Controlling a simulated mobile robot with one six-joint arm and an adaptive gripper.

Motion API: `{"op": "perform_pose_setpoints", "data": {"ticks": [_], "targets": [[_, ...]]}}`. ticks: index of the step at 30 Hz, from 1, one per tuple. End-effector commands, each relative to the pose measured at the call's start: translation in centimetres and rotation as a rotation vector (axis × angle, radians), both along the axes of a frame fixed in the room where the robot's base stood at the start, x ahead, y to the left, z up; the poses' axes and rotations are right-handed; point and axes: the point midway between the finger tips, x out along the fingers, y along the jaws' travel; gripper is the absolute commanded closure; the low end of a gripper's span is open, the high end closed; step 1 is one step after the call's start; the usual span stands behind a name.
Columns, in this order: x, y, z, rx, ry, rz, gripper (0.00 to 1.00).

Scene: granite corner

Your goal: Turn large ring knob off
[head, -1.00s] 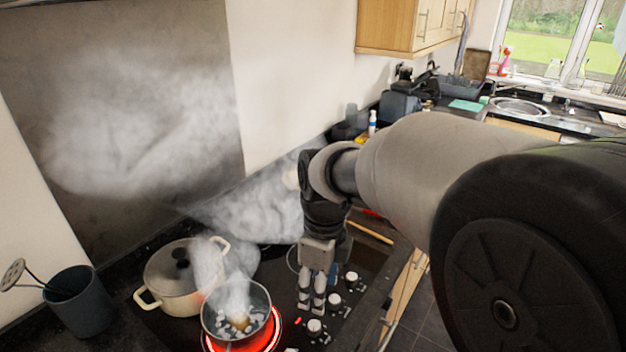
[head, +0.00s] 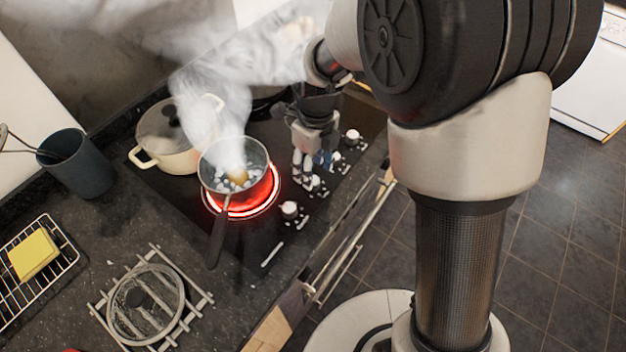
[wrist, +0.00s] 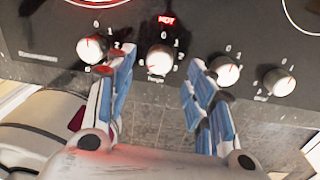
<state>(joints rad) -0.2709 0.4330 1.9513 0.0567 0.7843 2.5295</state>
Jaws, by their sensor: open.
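The black hob (head: 262,255) has several white knobs in a row along its front edge. One large ring (head: 277,190) glows red under a small saucepan (head: 233,168) with a dark handle. I cannot tell which knob serves it. My gripper (head: 312,172) points down over the knob row, open. In the wrist view its blue-padded fingers (wrist: 160,64) stand on either side of the second knob from the left (wrist: 160,59), with a gap each side. A red HOT sign (wrist: 166,20) is lit beyond that knob. The leftmost knob (wrist: 92,49) sits just outside the left finger.
A lidded cream pot (head: 165,140) stands behind the saucepan, with steam rising. A glass lid (head: 145,305) lies on a trivet, and a yellow sponge (head: 33,254) on a wire rack. A dark utensil pot (head: 77,163) stands at the left. A rail (head: 350,240) runs along the counter front.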

Motion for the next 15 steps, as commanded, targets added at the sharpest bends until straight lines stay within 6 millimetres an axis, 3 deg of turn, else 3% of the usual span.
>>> {"op": "perform_pose_setpoints", "data": {"ticks": [1, 6, 15], "targets": [[-0.1, 0.0, -1.3, 0.000, 0.003, 0.000, 0.51], [-0.2, 0.1, -3.4, -0.001, 0.002, 0.000, 0.51], [-0.1, 0.1, -4.1, 0.001, -0.001, 0.000, 0.51]]}}
